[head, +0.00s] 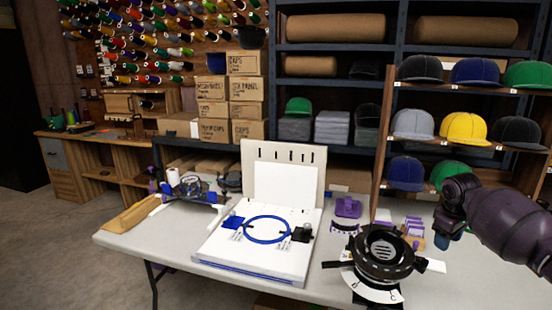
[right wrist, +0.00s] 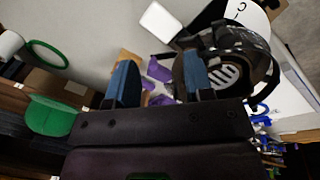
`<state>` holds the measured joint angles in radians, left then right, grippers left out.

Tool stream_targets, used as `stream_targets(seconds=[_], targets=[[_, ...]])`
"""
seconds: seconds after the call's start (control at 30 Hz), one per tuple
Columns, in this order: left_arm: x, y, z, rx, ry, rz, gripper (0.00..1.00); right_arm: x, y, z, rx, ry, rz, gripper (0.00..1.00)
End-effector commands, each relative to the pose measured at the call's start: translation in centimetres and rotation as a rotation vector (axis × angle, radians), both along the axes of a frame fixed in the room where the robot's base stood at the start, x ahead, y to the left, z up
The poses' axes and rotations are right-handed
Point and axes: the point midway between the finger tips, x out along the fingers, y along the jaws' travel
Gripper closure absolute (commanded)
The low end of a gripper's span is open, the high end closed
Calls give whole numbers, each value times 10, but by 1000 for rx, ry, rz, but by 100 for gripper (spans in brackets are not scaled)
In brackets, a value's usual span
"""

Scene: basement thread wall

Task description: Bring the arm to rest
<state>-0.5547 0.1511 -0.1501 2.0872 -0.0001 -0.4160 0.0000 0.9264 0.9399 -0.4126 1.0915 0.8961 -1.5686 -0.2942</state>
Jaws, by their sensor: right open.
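My right arm (head: 505,220) comes in from the right edge in the head view. Its gripper (head: 443,238) points down over the right part of the table, beside the black round fixture (head: 383,252). In the right wrist view the two blue-padded fingers of this gripper (right wrist: 158,82) stand apart with nothing held between them. The black round fixture (right wrist: 225,65) shows behind the right finger there. My left gripper is not in view.
A cap shelf (head: 450,146) stands behind my right arm. The table's front right is clear.

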Motion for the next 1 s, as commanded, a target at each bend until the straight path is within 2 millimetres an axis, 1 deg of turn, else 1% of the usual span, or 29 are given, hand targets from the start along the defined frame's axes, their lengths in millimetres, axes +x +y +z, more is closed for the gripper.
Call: stream_targets(seconds=[0.03, 0.13, 0.2, 0.27, 0.37, 0.47, 0.5, 0.57, 0.6, 0.67, 0.7, 0.77, 0.8, 0.87, 0.9, 0.97, 1.0], targets=[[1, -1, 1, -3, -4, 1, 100, 10, 3, 4, -19, -61, 6, 52], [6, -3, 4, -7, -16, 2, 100, 30, 12, 20, -55, -200, 26, 52], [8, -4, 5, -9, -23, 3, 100, 46, 26, 32, -70, -302, 54, 52], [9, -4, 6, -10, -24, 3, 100, 56, 41, 39, -76, -389, 80, 52], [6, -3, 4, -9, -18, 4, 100, 67, 70, 40, -75, -521, 129, 52], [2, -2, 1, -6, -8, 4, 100, 67, 104, 30, -54, -647, 185, 52], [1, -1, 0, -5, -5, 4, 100, 64, 119, 24, -39, -694, 206, 52], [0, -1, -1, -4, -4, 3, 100, 57, 139, 14, -15, -760, 234, 52], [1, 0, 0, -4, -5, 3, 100, 51, 152, 7, 3, -799, 251, 52], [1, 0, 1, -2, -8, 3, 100, 38, 170, -5, 36, -853, 270, 52], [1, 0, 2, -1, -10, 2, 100, 29, 182, -13, 57, -887, 281, 52], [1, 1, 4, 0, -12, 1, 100, 12, 198, -24, 93, -935, 293, 52], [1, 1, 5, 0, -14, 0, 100, 1, 208, -31, 115, -964, 296, 52], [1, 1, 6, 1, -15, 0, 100, -18, 220, -41, 147, -1003, 299, 52], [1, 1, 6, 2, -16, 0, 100, -31, 228, -48, 169, -1025, 297, 52], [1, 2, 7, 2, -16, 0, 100, -50, 237, -56, 197, -1056, 290, 52], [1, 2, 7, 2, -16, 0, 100, -64, 242, -62, 216, -1074, 283, 52]])
